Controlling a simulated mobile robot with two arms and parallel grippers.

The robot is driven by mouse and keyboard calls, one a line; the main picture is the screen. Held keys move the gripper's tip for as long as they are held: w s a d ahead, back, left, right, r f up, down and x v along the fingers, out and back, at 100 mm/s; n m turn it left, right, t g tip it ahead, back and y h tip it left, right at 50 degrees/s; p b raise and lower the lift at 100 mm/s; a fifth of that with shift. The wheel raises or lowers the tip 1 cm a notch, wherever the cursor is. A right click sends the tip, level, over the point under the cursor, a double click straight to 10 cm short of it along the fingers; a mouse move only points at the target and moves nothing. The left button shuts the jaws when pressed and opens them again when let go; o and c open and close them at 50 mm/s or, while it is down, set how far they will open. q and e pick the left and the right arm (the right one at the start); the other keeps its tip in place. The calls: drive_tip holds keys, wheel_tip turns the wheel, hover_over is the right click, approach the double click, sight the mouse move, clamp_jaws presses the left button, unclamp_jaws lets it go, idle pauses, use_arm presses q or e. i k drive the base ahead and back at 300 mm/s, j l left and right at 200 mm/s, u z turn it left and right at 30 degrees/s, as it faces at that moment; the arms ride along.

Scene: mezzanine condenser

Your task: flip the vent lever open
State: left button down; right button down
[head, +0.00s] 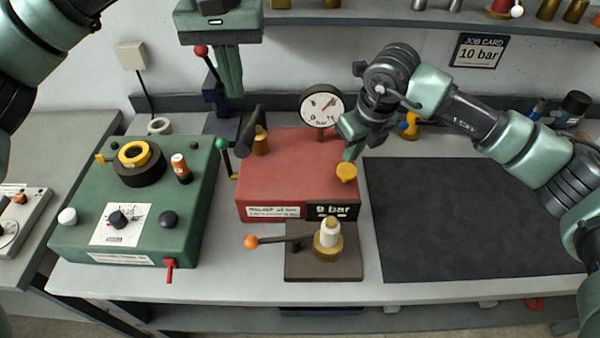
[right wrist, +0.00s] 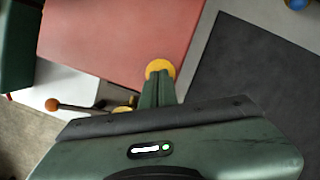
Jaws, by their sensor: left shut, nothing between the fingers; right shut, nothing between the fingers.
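A red box (head: 300,170) stands mid-bench with a round dial gauge (head: 322,103) on top and a "9 bar" plate at its front. A yellow round knob (head: 346,173) is at its right edge. My right gripper (head: 349,154) is shut and empty, its fingertips just above or against this knob; the knob also shows beyond the fingertips in the right wrist view (right wrist: 160,68). A lever with an orange ball (head: 251,242) points left from a brass valve (head: 328,240) before the box. A green-ball lever (head: 222,144) stands at the box's left. No label shows which is the vent lever.
A green control box (head: 140,205) with knobs and a red tap (head: 169,270) stands to the left. A dark mat (head: 460,220) at right is clear. A job card (head: 479,51) reads 10 bar.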

sight(222, 144)
drive_tip(key=k, duration=1.5)
